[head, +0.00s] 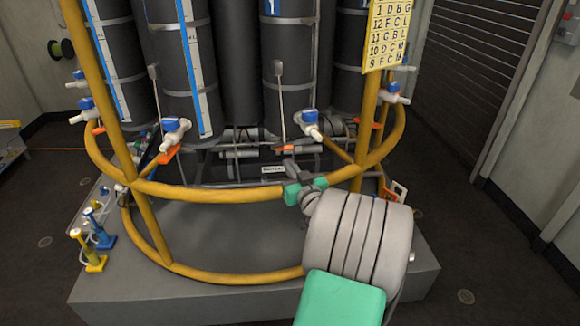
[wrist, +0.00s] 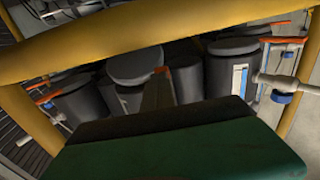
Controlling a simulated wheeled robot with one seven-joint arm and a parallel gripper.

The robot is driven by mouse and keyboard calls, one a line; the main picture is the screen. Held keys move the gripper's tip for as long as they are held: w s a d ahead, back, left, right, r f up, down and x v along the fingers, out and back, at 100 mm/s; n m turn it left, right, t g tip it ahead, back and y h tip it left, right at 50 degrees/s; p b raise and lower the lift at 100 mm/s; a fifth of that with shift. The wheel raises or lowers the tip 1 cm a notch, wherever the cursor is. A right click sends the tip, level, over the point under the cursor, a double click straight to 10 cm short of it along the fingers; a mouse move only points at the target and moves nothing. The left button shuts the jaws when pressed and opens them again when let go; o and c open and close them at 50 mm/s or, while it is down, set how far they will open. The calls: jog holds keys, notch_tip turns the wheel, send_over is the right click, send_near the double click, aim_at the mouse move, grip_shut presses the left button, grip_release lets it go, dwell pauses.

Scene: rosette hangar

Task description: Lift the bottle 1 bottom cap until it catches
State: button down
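Tall dark grey bottles (head: 186,75) stand in a yellow ring frame (head: 215,193). I cannot read which of them is bottle 1. In the wrist view, round dark caps or bottle ends (wrist: 135,65) show beyond a yellow bar (wrist: 120,37). My gripper (head: 291,168) is at the front ring in the head view, just in front of a bottle's lower end and below an orange tab (head: 285,148). Its green and black body (wrist: 180,145) fills the bottom of the wrist view. The finger opening is not clear, and I cannot tell whether it touches anything.
White valves with blue knobs (head: 174,130) stick out around the frame, one (head: 311,124) close above my gripper. The frame stands on a grey plinth (head: 130,295). Blue and yellow fittings (head: 97,228) stand at its left. A yellow lettered card (head: 388,35) hangs upper right. Floor is clear at right.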

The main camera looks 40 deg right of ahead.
jog(key=shift+s+a+f+b, duration=0.15)
jog(key=shift+s+b, duration=0.2)
jog(key=shift+s, duration=0.3)
jog(key=b+v, duration=0.3)
jog(key=v, duration=0.5)
jog(key=shift+s+a, duration=0.25)
jog(key=shift+s, duration=0.05)
